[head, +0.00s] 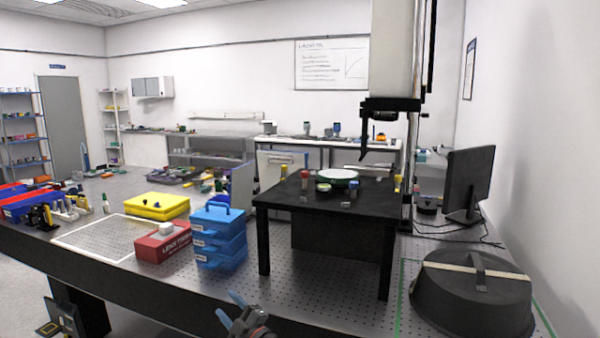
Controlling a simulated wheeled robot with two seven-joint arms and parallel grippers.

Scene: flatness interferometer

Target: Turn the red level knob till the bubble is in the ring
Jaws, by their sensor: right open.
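The red level knob (305,175) stands upright near the left side of the black instrument table (275,198). A small round greenish piece (323,187), possibly the bubble level, lies to its right; bubble and ring are too small to make out. A white round plate (338,174) with a green rim sits behind it. A blue knob (353,186) and a yellow knob (397,183) stand farther right. My right gripper (230,308) is open at the bottom edge, blue-tipped, in front of and below the table, well apart from the knob. My left gripper is not in view.
A blue stacked case (218,240) and a red box (163,243) stand left of the black table. A tall column with a dark head (390,104) hangs over the plate. A black round case (472,295) and a monitor (469,180) are at right. The perforated front bench is partly clear.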

